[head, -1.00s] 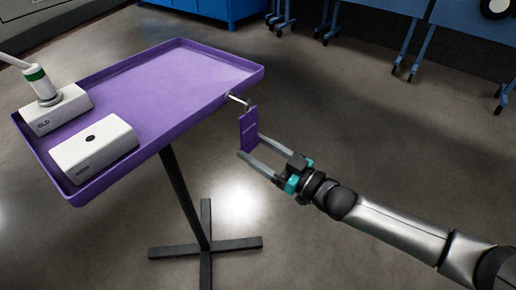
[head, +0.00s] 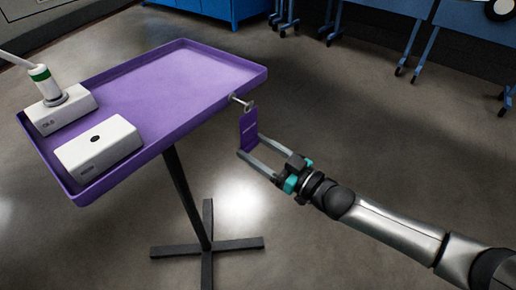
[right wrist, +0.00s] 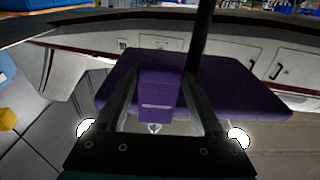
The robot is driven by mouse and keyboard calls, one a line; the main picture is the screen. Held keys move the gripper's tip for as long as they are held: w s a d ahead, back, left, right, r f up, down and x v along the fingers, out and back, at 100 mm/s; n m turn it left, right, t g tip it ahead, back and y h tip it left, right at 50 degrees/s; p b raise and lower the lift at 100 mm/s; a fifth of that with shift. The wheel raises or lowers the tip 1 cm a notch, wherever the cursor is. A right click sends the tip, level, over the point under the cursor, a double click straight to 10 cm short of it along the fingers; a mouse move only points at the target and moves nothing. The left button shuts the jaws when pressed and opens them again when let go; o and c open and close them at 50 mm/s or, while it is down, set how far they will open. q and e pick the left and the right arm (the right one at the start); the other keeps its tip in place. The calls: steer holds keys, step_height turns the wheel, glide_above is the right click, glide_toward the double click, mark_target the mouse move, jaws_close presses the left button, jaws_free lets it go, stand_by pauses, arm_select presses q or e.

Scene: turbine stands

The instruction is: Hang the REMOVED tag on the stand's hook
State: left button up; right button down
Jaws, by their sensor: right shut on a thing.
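The purple tag (head: 249,127) is upright in the fingertips of my right gripper (head: 250,147), which is shut on its lower part. It also shows in the right wrist view (right wrist: 160,88), between the two fingers (right wrist: 158,100); its lettering is too small to read. The metal hook (head: 241,102) sticks out from the right edge of the stand's purple tray (head: 190,75). The tag's top is right at the hook's outer end; I cannot tell whether the hook passes through it. My left gripper is not in view.
Two white boxes stand on the tray's left part; the rear one (head: 75,108) carries a white cylinder (head: 46,84) with a green band. The stand's black post (head: 183,195) and crossed foot (head: 208,245) are below. Floor around my right arm is clear; blue furniture (head: 375,30) stands behind.

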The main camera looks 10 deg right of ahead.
jaws_free()
stand_by(0.3)
steer(key=shift+p+v, duration=0.7)
steer(key=shift+v, duration=0.7)
steer(key=shift+p+v, duration=0.7)
steer(key=shift+v, duration=1.35)
